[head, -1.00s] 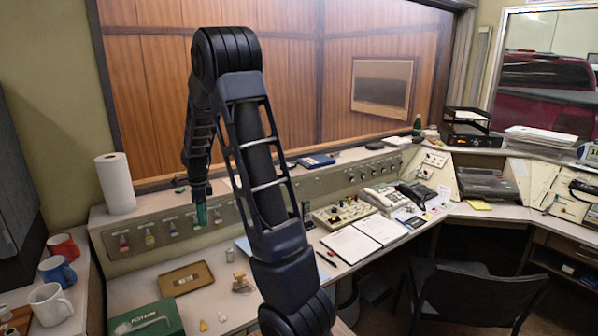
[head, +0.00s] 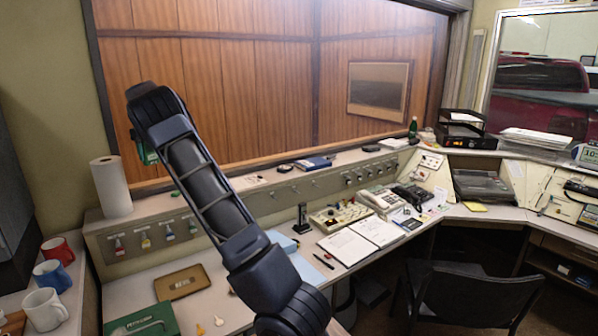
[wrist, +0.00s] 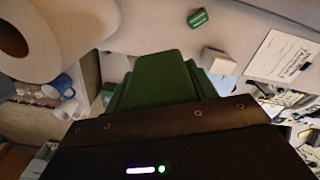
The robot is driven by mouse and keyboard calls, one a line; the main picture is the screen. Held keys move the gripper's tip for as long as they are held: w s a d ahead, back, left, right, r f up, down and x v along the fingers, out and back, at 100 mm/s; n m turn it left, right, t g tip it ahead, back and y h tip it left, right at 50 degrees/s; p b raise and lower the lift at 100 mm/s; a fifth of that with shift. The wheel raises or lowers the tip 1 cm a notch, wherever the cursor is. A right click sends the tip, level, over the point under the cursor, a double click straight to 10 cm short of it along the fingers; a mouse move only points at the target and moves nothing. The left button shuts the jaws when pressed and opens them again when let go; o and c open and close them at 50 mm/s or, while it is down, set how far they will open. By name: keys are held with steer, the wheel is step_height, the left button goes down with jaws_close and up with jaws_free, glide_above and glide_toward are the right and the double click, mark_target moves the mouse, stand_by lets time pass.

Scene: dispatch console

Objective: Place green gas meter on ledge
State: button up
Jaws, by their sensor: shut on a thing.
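The green gas meter (wrist: 160,80) fills the middle of the wrist view as a stepped green block. My gripper (wrist: 180,118) is shut on it, and its dark body hides the meter's near part. In the head view only a green bit of the meter (head: 147,153) shows behind my raised arm, so the fingers are hidden there. The ledge (head: 343,158) runs along the back of the console below the window. In the wrist view its pale top (wrist: 150,30) lies beyond the meter, which appears held above it and apart from it.
A paper towel roll (head: 111,187) stands at the ledge's left end. A small green object (wrist: 198,18), a small pale box (wrist: 218,60) and a printed sheet (wrist: 282,55) lie near the meter in the wrist view. A blue book (head: 312,163) lies farther right.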

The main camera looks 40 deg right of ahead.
steer(key=shift+m, duration=0.4)
steer(key=a+f, duration=0.1)
steer(key=f, duration=1.1)
steer(key=w+a+f, duration=0.1)
steer(key=f, duration=0.5)
steer(key=shift+w+a, duration=0.1)
steer(key=shift+a, duration=0.25)
steer(key=shift+f, duration=0.15)
steer(key=o, duration=1.2)
step_height(320, 180, up, 12)
steer(key=shift+r, duration=0.15)
